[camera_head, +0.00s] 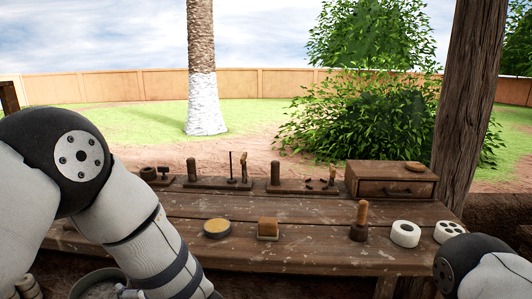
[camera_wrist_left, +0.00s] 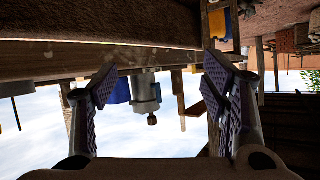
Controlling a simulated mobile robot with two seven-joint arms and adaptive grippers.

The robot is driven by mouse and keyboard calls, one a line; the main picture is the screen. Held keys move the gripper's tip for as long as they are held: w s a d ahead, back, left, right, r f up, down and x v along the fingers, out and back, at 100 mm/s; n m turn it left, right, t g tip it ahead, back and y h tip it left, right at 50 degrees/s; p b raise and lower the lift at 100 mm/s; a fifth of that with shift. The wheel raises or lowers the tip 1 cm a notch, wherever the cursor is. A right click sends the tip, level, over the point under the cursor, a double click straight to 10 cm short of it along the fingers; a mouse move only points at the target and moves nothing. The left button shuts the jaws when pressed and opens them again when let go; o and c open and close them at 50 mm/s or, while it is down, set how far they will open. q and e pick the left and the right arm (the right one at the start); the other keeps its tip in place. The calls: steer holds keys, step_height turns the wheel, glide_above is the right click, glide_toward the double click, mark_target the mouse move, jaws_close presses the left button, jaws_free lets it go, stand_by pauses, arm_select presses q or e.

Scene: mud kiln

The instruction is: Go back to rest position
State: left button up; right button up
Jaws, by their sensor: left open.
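My left gripper (camera_wrist_left: 160,80) shows in the left wrist view with its two padded fingers spread wide apart and nothing between them. In the head view my left arm comes in from the left and bends down in front of the table's left part; its gripper cannot be made out there. Only a part of my right arm shows at the bottom right of the head view, and its gripper is out of the picture. The wooden table (camera_head: 330,245) stands in front of me. The left wrist view appears upside down, with wooden beams across its top.
On the table are a round yellow-topped tin (camera_head: 217,228), a brown block (camera_head: 268,228), a wooden-handled tool (camera_head: 360,220), white rings (camera_head: 405,233), tool racks (camera_head: 303,186) and a drawer box (camera_head: 390,180). A post (camera_head: 467,100) rises at the right. A metal vessel (camera_head: 98,284) stands low left.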

arm_select(q)
steer(key=s+f+m+g+h, duration=0.1)
steer(key=s+f+m+h, duration=0.2)
steer(key=s+f, duration=0.4)
steer(key=s+f+m+g+h, duration=0.25)
steer(key=s+f, duration=0.25)
steer(key=f, duration=0.5)
steer(key=s+d+f+m+g+h, duration=0.1)
steer(key=s+g+h, duration=0.1)
steer(key=s, duration=1.1)
steer(key=s+f+m+g+h, duration=0.1)
steer(key=s+g, duration=0.4)
steer(key=s, duration=0.9)
steer(key=shift+s+d+f+m+h, duration=0.35)
steer(key=shift+f+h, duration=0.2)
steer(key=shift+h, duration=0.1)
steer(key=shift+w, duration=0.1)
